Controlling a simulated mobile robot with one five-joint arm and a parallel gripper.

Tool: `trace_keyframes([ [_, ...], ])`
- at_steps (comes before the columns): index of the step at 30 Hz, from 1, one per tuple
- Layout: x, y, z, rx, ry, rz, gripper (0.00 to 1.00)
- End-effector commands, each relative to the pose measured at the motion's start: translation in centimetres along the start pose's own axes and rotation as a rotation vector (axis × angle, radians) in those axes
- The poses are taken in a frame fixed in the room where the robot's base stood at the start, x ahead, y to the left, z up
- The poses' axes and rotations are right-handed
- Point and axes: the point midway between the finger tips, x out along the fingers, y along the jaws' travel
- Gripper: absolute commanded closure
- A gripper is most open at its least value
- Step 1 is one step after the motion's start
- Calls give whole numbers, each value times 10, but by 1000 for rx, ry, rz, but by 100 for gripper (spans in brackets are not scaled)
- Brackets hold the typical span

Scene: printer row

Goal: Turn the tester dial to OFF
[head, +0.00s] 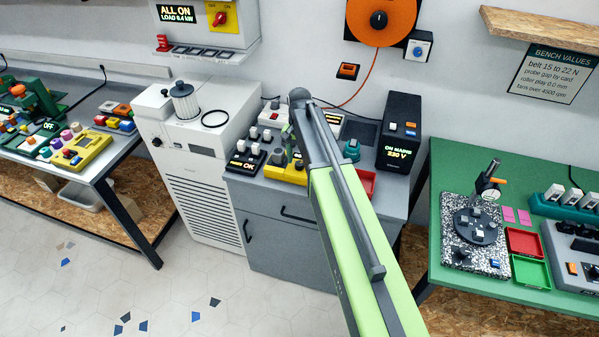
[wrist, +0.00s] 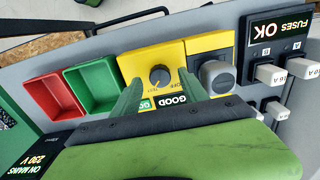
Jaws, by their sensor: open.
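A lit GOOD display (wrist: 172,100) is partly covered by my fingers. My gripper (wrist: 160,79) is open, with its green fingers on either side of the dial; I cannot tell whether they touch it.
A grey knob (wrist: 216,76) stands right beside the tester. Beyond it is a fuse block (wrist: 262,40) reading FUSES OK. Green (wrist: 92,88) and red (wrist: 52,97) trays lie to the left. A black ON MAINS 230 V unit (head: 400,130) stands at the cabinet's right.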

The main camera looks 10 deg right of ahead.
Motion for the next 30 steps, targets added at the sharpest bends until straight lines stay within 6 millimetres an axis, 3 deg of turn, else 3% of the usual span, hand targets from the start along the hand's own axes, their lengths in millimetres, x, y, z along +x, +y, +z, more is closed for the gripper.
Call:
trace_keyframes([
  [2,13,0,0,0,0,0,48],
  [11,11,0,0,0,0,0,50],
  [22,12,0,0,0,0,0,98],
  [30,12,0,0,-9,0,0,100],
])
